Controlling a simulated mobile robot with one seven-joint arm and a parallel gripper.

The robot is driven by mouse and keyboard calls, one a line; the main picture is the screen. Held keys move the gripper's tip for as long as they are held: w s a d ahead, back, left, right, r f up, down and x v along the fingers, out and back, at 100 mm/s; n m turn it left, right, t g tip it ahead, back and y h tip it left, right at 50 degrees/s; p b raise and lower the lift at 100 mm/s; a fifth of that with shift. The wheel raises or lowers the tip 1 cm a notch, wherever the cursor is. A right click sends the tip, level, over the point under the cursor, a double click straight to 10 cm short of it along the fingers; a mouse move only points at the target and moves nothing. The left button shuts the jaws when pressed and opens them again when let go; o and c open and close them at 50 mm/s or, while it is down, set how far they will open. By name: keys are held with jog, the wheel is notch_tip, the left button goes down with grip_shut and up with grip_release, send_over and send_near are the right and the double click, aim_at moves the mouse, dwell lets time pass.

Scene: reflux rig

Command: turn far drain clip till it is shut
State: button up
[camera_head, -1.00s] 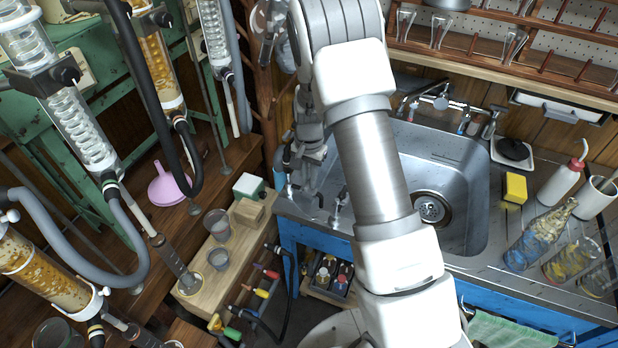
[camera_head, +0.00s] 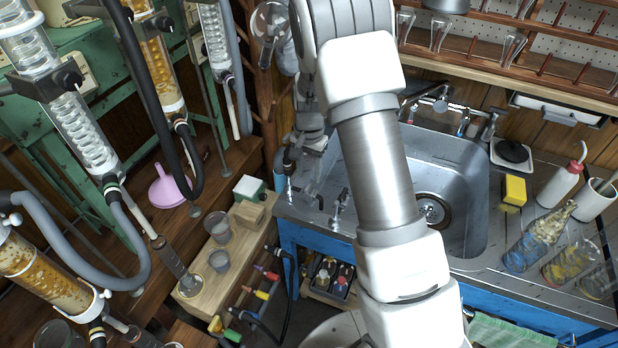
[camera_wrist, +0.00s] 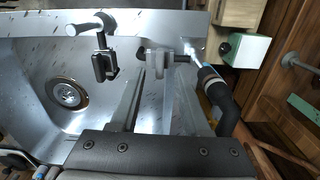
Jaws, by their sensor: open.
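The far drain clip (camera_head: 291,191) is a small chrome fitting on the counter left of the sink. In the wrist view the far clip (camera_wrist: 194,55) has a grey lever (camera_wrist: 157,62) reaching left, with a black hose beside it. A second clip (camera_head: 340,207), nearer me, also shows in the wrist view (camera_wrist: 101,50) with a dark handle pointing into the basin. My gripper (camera_head: 309,178) is open over the counter's left end. In the wrist view my gripper (camera_wrist: 152,78) has its fingertips close to the grey lever; I cannot tell whether they touch it.
The sink basin (camera_head: 450,160) lies right of the gripper. A green-and-white box (camera_head: 249,187) and a wooden block (camera_head: 248,212) stand on the left. Glass condensers with hoses fill the far left. Bottles and a yellow sponge (camera_head: 514,188) are on the right counter.

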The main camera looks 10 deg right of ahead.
aim_at(309, 184)
notch_tip(309, 184, up, 14)
jog(key=p, duration=0.1)
jog(key=shift+f, duration=0.15)
dwell(0.3)
jog(key=s+r+n+t+p, duration=0.2)
jog(key=s+r+n, duration=0.1)
jog(key=s+r, duration=0.95)
jog(key=s+r+n+t+p, duration=0.1)
jog(key=s+r+n, duration=0.1)
jog(key=s, duration=0.5)
jog(key=s+r+n+t, duration=0.2)
jog(key=s+r, duration=0.2)
jog(key=s, duration=0.3)
jog(key=shift+s+r+n+t+p, duration=0.3)
jog(key=shift+s+r+n+p, duration=0.1)
jog(key=shift+a, duration=0.15)
